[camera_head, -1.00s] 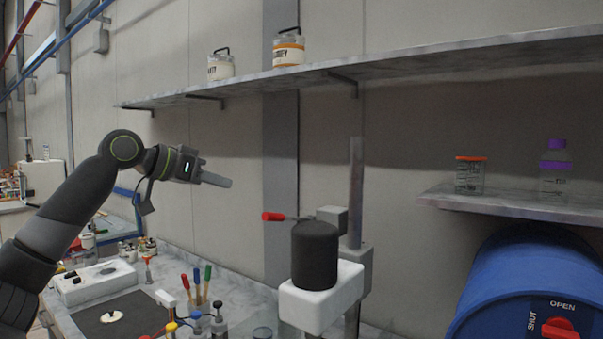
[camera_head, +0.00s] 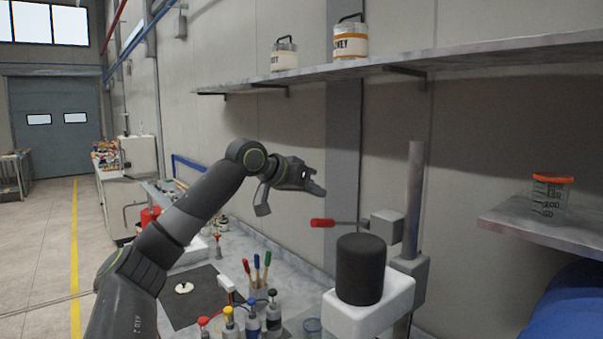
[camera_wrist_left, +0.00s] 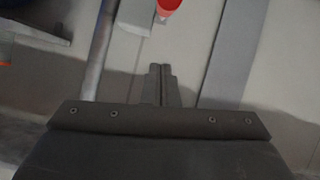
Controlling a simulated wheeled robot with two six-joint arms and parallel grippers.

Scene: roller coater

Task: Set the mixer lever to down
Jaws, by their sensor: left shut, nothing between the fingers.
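The mixer stands on the bench with a grey post, a grey block and a black cylinder (camera_head: 361,269) on a white body (camera_head: 352,318). Its lever has a red handle (camera_head: 322,222) that sticks out to the left from the grey block (camera_head: 386,227), nearly level. The red tip (camera_wrist_left: 168,7) also shows at the top of the left wrist view. My left gripper (camera_head: 322,192) is shut and empty, just above the red handle in the head view, apart from it. Its closed fingers (camera_wrist_left: 160,85) point toward the red tip in the wrist view. My right gripper is out of view.
A shelf (camera_head: 450,62) with two labelled jars runs above the arm. Several bottles and coloured-handled tools stand on the bench left of the mixer.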

